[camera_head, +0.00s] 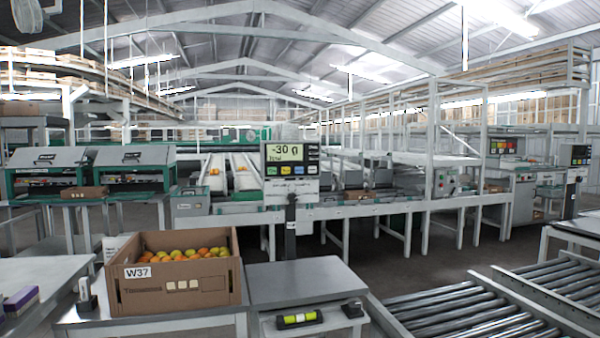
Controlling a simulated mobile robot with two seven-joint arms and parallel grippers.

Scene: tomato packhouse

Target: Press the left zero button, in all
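A scale display head (290,153) stands on a dark post near the middle of the view. Its pale screen reads about "-30 g". A row of small coloured buttons (285,171) sits under the screen; their labels are too small to read, so I cannot tell which is zero. The bare grey weighing plate (300,279) lies in front of the post. A second, similar display head (580,155) stands farther off at the right. Neither of my grippers is in view.
A cardboard crate (190,290) marked W37, with orange and yellow tomatoes, stands left of the plate. A yellow-green level vial (299,319) and a small black object (352,308) are at the front. A roller conveyor (470,310) runs at the right.

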